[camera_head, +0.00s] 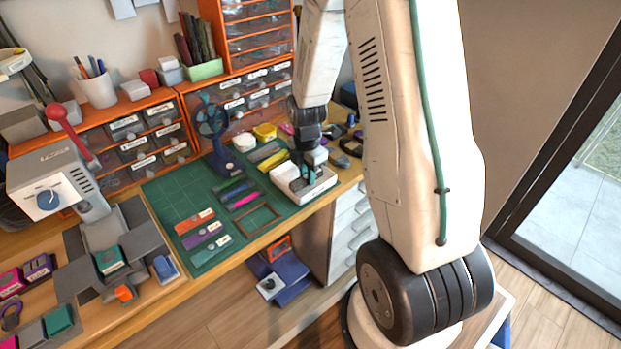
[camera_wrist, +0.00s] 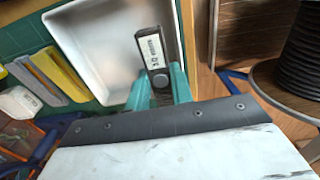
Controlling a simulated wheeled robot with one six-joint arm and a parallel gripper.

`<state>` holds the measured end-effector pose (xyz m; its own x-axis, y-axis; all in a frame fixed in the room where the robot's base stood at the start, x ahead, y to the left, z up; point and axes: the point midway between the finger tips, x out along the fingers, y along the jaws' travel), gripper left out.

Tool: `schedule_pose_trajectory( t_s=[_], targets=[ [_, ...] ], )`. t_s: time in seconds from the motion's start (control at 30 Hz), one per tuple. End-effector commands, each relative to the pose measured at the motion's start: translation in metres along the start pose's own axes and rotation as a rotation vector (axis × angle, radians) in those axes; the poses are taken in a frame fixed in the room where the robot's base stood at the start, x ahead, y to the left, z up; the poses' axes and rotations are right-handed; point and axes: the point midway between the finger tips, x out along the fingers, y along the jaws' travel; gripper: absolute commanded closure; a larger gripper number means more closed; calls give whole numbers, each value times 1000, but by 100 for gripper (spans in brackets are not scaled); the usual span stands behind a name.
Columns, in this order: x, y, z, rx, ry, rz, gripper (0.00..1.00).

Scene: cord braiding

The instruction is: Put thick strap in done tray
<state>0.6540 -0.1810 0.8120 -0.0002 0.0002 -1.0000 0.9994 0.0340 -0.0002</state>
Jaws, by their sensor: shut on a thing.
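My gripper (camera_head: 305,172) is over the white tray (camera_head: 318,188) at the right end of the green mat, pointing down. In the wrist view its teal fingers (camera_wrist: 161,92) are shut on a short dark strap (camera_wrist: 151,47) with a white label and a round grey stud. The label is too small to read surely. The strap lies over the right part of the white tray (camera_wrist: 85,28), near its right wall. I cannot tell if it touches the tray floor. The visible tray floor is empty. In the head view the strap is mostly hidden by my gripper.
Orange (camera_head: 193,221), purple (camera_head: 201,236) and teal (camera_head: 210,252) labelled straps lie on the green mat (camera_head: 165,190). A brown frame (camera_head: 257,221) lies near the front edge. Yellow and grey strips lie left of the tray. A blue fan (camera_head: 212,122) stands behind.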

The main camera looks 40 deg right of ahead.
Motion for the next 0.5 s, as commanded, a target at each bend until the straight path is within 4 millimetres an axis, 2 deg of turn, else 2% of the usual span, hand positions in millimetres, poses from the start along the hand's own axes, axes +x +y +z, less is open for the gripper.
schedule_pose_trajectory(
  t_s=[0.27, 0.4, 0.5],
  targets=[
    [2, 8, 21, 3, 0, -1, 100],
    [27, 7, 19, -1, 2, -5, 100],
    [37, 8, 20, 0, 1, -2, 100]
  ],
)
